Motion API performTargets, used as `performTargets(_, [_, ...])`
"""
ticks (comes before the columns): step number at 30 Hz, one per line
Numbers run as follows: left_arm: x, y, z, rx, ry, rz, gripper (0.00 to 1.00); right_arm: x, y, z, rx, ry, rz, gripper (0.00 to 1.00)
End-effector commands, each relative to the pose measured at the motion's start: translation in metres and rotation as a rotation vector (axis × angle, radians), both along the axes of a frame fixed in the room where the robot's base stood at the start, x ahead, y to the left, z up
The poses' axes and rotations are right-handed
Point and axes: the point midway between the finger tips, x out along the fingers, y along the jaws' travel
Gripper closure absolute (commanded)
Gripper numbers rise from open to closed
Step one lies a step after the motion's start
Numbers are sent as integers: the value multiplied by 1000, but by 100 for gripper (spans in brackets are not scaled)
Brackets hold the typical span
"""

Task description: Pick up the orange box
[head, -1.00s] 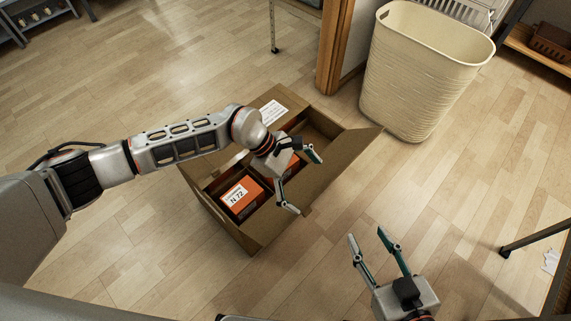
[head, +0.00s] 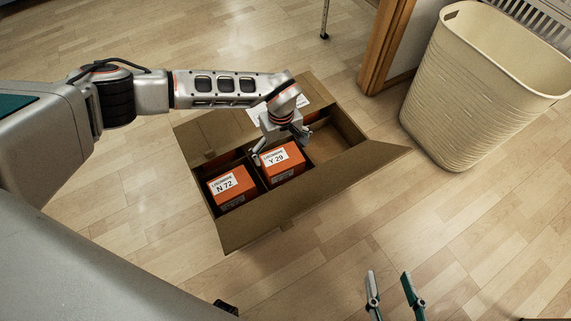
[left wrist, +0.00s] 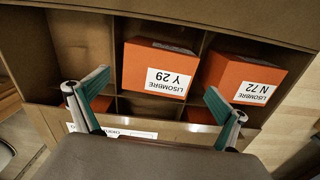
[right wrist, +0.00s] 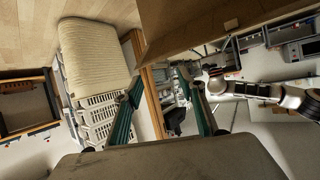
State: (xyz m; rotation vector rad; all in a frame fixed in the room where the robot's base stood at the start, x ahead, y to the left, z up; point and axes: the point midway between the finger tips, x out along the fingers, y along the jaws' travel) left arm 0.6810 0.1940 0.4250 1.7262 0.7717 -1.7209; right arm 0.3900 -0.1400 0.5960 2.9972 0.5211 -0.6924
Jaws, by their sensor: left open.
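Two orange boxes show in the open cardboard carton (head: 315,190) on the floor: one marked Y 29 (head: 291,166) and one marked N 72 (head: 236,194). The Y 29 box (left wrist: 153,84) and N 72 box (left wrist: 236,84) also show in the left wrist view, in separate compartments. Bits of more orange (left wrist: 199,115) show below them, mostly hidden. My left gripper (head: 280,146) is open and empty over the carton by the Y 29 box, its fingers (left wrist: 158,87) apart. My right gripper (head: 388,280) is open and empty, right of the carton.
The carton's divider walls and raised flaps stand around the boxes, and a compartment at its right looks empty. A tall cream basket (head: 470,90) stands right of the carton, beside a wooden post (head: 386,45). The floor around the carton is mostly clear.

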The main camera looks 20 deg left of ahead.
Motion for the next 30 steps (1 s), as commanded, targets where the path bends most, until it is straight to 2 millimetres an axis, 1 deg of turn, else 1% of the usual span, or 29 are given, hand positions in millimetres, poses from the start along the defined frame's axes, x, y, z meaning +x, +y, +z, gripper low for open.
performTargets(1, [-4,0,-12,-1,10,0,0,-1,1,-3,8,6,-2,60])
performTargets(5, [-3,0,-27,-2,11,0,0,-3,7,-5,53,17,-12,60])
performTargets(9, [-2,1,-52,-2,17,0,0,-10,23,-12,164,48,-41,60])
performTargets(12, [-1,1,-60,-2,13,0,0,-12,30,-12,217,58,-56,60])
performTargets(15, [1,1,-62,-3,7,0,0,-12,33,-10,246,60,-64,60])
performTargets(22, [4,1,-59,-3,0,0,0,-11,34,-7,252,56,-65,60])
performTargets(23, [4,1,-59,-3,0,0,5,-11,34,-7,252,56,-65,60])
performTargets(24, [4,1,-59,-4,1,0,16,-11,34,-7,252,56,-65,60])
performTargets(26, [4,1,-59,-3,1,0,31,-11,34,-7,251,55,-65,60])
performTargets(27, [4,1,-59,-3,1,0,42,-11,34,-8,251,55,-65,60])
performTargets(30, [4,1,-59,-4,1,0,43,-11,34,-8,251,55,-65,60])
